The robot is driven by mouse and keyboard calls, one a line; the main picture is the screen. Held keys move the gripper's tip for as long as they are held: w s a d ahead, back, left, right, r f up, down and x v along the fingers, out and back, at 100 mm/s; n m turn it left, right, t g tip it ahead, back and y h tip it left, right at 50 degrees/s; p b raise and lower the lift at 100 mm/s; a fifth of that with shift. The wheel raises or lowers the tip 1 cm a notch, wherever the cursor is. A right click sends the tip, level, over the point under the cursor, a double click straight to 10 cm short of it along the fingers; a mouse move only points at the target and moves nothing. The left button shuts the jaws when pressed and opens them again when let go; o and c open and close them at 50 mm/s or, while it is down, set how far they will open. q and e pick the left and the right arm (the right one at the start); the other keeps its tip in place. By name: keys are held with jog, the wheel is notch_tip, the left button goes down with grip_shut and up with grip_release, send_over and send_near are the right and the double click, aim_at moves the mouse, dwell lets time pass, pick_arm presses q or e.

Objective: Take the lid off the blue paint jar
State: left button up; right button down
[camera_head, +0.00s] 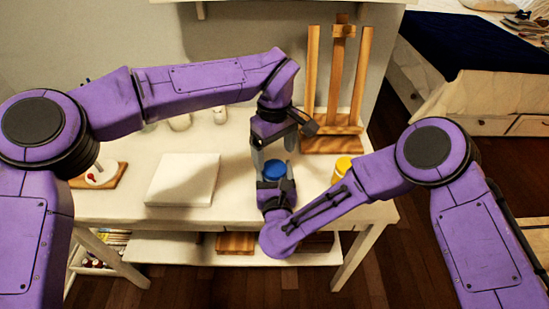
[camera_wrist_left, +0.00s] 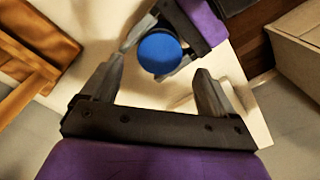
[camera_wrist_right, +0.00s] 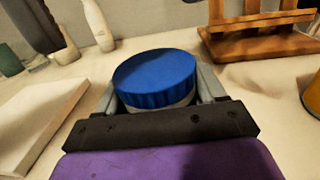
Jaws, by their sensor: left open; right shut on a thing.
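The blue paint jar has a ribbed blue lid (camera_wrist_right: 156,76), which sits on top of it. Its pale body (camera_wrist_right: 178,103) shows just under the lid in the right wrist view. My right gripper (camera_head: 274,184) is shut on the jar's body, with one finger on each side, below the lid. The blue lid also shows in the head view (camera_head: 274,171) and in the left wrist view (camera_wrist_left: 159,54). My left gripper (camera_wrist_left: 160,85) is open and empty, pointing down above the lid. Its fingers are apart from the lid.
A wooden easel (camera_head: 335,130) stands at the back right of the white table (camera_head: 110,205). A yellow jar (camera_head: 342,166) is right of the blue one. A white canvas (camera_head: 183,180) lies to the left. Pale bottles (camera_head: 220,113) stand at the back.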

aim_at(275, 168)
pick_arm(q)
notch_tip(275, 168, up, 3)
jog(key=m, duration=0.2)
jog(key=shift+m, duration=0.3)
jog(key=shift+r+m, duration=0.15)
jog(key=shift+m, duration=0.15)
notch_tip(275, 168, down, 8)
jog(key=shift+r, duration=0.1)
jog(key=c, duration=1.1)
jog(key=shift+n, duration=1.6)
jog(key=o, duration=1.2)
